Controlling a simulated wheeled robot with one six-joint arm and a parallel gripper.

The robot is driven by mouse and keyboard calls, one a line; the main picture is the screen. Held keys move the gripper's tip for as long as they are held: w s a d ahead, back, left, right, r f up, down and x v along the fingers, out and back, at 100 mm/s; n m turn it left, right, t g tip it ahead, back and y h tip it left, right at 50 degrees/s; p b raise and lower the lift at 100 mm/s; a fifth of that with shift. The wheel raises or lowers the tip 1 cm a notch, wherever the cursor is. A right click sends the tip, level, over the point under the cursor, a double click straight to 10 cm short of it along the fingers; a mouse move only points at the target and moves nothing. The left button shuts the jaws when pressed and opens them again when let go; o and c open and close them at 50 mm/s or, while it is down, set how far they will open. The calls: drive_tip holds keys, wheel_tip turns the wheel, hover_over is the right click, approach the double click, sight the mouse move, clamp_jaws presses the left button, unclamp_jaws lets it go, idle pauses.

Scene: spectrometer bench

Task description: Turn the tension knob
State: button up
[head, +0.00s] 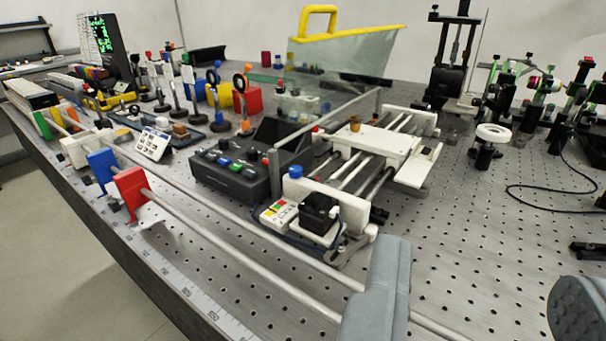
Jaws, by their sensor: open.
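No knob bears a readable label, so I cannot tell which one is the tension knob. A white rig with metal rods (345,173) stands mid-bench. It carries a blue knob (295,171) at its front left corner and a small brass-coloured knob (355,124) toward its back. A round white wheel-like knob (492,132) sits on a dark post to the right of the rig. My gripper (482,262) is at the lower right, its two grey fingers wide apart with only bench between them. It is in front of the rig and touches no knob that I can see.
A black control box (235,165) with coloured buttons adjoins the rig. Long rails with red (130,190) and blue blocks run along the front edge. Optical mounts (560,100) and a black cable (515,200) occupy the right. The perforated bench (470,220) is clear right of the rig.

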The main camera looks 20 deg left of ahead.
drive_tip(key=w+f+n+g+y, duration=0.1)
drive_tip(key=w+f+n+g, duration=0.15)
drive_tip(key=w, duration=0.25)
drive_tip(key=w+f+n+g, duration=0.1)
drive_tip(key=w+f+g, duration=0.2)
drive_tip(key=w+g, duration=0.15)
drive_tip(key=n+g+y, duration=1)
drive_tip(key=n+y, duration=0.2)
drive_tip(key=n, duration=0.2)
approach(296, 168)
drive_tip(key=x, duration=0.7)
drive_tip(key=shift+a+f, duration=0.2)
clamp_jaws()
